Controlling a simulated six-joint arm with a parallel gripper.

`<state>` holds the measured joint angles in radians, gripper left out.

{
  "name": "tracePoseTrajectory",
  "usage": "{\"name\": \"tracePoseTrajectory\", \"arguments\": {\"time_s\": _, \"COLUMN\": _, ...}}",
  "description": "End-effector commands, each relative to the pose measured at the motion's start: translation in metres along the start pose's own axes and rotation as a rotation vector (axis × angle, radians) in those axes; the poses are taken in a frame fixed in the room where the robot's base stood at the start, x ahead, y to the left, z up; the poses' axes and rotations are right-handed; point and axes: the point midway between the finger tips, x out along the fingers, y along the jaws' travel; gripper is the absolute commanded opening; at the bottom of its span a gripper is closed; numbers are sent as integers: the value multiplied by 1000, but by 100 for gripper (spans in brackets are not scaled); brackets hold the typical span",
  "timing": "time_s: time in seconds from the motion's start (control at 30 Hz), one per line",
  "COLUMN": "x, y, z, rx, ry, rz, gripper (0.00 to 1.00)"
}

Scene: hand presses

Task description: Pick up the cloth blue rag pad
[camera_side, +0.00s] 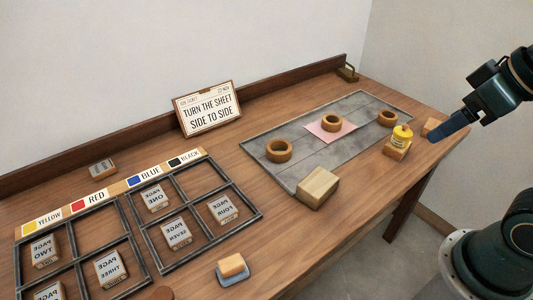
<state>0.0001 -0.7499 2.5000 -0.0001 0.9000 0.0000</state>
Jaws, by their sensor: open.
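A small pad with a blue-grey base (233,280) and a tan block-like top (231,264) lies on the table near the front edge, at the bottom middle of the side view. It is the only blue-grey pad I see; whether it is cloth is hard to tell. My gripper (449,126) is at the far right, above the table's right end, with dark blue fingers pointing down and left. It is open, and the pad is far from it. The gap between the fingers does not show clearly from this angle.
A grey slab (350,112) holds wooden rings and a pink sheet (341,134). Black-framed trays (186,262) with page blocks fill the left. A sign (208,108) stands behind.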

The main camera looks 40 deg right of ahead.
Motion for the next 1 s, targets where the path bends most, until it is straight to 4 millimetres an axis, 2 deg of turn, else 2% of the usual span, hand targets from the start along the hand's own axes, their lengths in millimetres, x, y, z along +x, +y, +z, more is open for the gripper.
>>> {"name": "tracePoseTrajectory", "arguments": {"time_s": 0.27, "x": 3, "y": -4, "z": -6, "rx": -33, "ry": -6, "rz": -11, "gripper": 71}}
{"name": "tracePoseTrajectory", "arguments": {"time_s": 0.47, "x": 14, "y": -19, "z": -25, "rx": -143, "ry": -23, "rz": -50, "gripper": 71}}
{"name": "tracePoseTrajectory", "arguments": {"time_s": 0.77, "x": 49, "y": -63, "z": -64, "rx": -404, "ry": -53, "rz": -150, "gripper": 71}}
{"name": "tracePoseTrajectory", "arguments": {"time_s": 1.0, "x": 84, "y": -110, "z": -84, "rx": -614, "ry": -70, "rz": -241, "gripper": 71}}
